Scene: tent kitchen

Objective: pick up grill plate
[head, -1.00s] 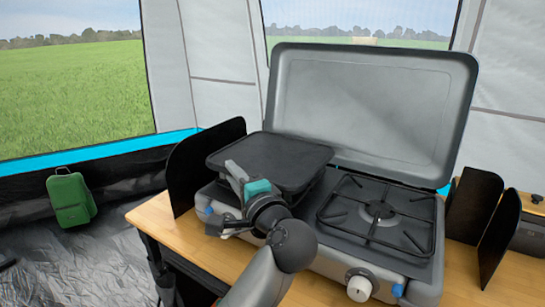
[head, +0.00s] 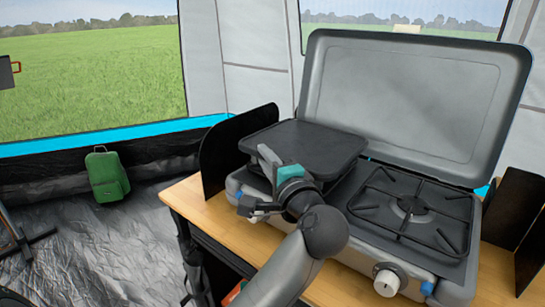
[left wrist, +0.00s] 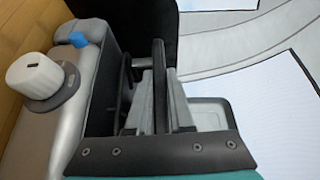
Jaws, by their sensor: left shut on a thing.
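The grill plate (head: 305,147) is a dark, nearly square plate over the left side of the grey camping stove (head: 345,248). My left gripper (head: 272,160) is at its front left edge, shut on that edge. In the left wrist view the plate shows nearly edge-on as a thin dark strip (left wrist: 158,70) between the grey fingers (left wrist: 160,105). The plate looks about level; what lies under it is mostly hidden, so I cannot tell whether it is clear of the stove. My right gripper is not in view.
The stove's lid (head: 415,100) stands open behind the plate. A bare burner grate (head: 410,208) is to the right. A black side panel (head: 222,150) stands close on the left, with more panels at the right. A green bag (head: 107,177) is on the tent floor.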

